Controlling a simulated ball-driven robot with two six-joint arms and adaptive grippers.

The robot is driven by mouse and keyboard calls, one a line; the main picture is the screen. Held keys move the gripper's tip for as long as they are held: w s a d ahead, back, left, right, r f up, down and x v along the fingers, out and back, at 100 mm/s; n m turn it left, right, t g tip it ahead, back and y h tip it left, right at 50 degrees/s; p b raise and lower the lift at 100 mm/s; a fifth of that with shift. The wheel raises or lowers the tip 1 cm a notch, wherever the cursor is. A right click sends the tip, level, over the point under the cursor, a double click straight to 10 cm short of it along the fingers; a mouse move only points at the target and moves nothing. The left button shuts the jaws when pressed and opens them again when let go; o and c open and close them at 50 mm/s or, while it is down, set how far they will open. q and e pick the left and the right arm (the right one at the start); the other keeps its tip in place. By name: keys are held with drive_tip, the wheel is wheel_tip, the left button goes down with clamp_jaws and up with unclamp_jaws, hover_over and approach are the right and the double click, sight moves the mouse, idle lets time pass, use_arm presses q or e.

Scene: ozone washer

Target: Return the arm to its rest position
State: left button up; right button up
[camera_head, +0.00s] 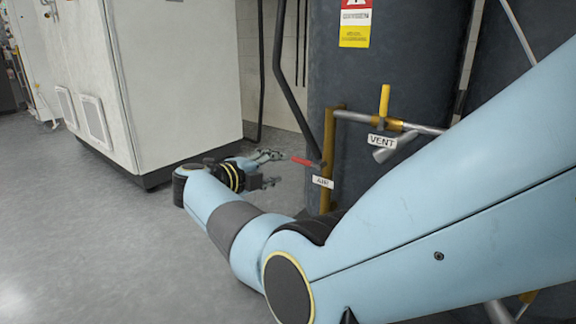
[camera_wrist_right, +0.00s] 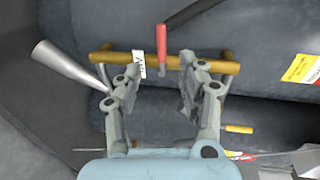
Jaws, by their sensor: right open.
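My right arm (camera_head: 400,230) is pale blue and reaches from the right edge across the head view, bent back toward the pipes. My right gripper (camera_head: 272,168) is open at the arm's end, just left of a red valve handle (camera_head: 302,160). In the right wrist view, the open fingers (camera_wrist_right: 160,75) are well apart. The red handle (camera_wrist_right: 161,42) shows beyond the gap between them, with nothing visibly held. I cannot tell the exact distance to the handle. My left gripper is in neither view.
A dark tank (camera_head: 350,80) stands behind brass pipework (camera_head: 327,150). A yellow-handled valve (camera_head: 384,100) has a VENT tag (camera_head: 382,140). A white cabinet (camera_head: 170,80) stands at left. Grey floor (camera_head: 90,230) is clear at lower left.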

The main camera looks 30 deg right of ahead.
drive_tip(key=shift+v, duration=1.2)
